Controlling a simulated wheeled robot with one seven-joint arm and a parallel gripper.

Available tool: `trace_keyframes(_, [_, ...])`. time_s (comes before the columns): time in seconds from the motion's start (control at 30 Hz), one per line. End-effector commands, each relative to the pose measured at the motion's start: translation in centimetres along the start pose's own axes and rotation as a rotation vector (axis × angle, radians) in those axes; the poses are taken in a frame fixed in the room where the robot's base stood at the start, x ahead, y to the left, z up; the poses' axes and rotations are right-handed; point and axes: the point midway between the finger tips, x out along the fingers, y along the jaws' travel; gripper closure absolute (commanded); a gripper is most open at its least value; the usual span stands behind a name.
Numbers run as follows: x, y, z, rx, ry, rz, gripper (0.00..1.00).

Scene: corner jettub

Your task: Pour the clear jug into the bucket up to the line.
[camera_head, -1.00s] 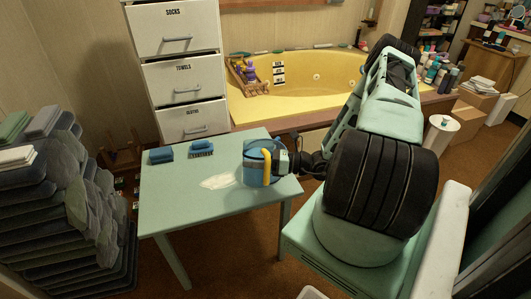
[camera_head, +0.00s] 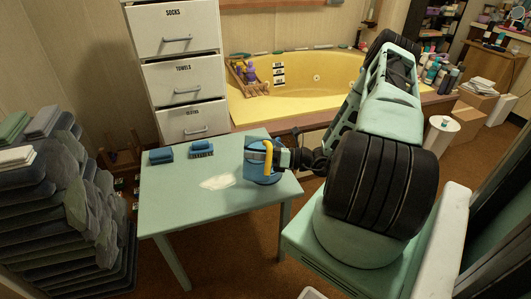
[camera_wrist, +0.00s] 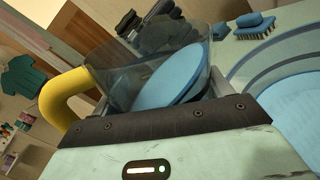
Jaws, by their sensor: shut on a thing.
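The clear jug (camera_head: 256,153) with its yellow handle (camera_head: 268,158) is over the table, low above the blue bucket (camera_head: 262,176). My gripper (camera_head: 290,159) is shut on the jug from its right side. In the wrist view the jug (camera_wrist: 120,75) shows its clear wall, the yellow handle (camera_wrist: 62,100) at left and a slanted blue liquid surface inside. The bucket's curved rim (camera_wrist: 282,62) is at the right there, with blue inside it. I see no clear stream between them, and I cannot make out the line.
The pale green table (camera_head: 185,208) also bears two blue brushes (camera_head: 160,155) (camera_head: 201,148) at the back and a white patch (camera_head: 217,183) left of the bucket. White drawers (camera_head: 180,80) and the yellow tub (camera_head: 310,95) stand behind. Stacked dark cloths (camera_head: 75,210) are at left.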

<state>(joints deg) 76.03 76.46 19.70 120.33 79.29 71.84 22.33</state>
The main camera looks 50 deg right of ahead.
Motion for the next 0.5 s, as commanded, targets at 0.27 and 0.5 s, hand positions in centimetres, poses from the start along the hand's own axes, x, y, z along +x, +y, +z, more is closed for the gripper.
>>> trace_keyframes(0.27, [0.02,-0.05,0.41,0.03,-0.006,0.002,0.66])
trace_keyframes(0.5, [0.02,-0.12,0.69,0.056,-0.009,0.002,0.66])
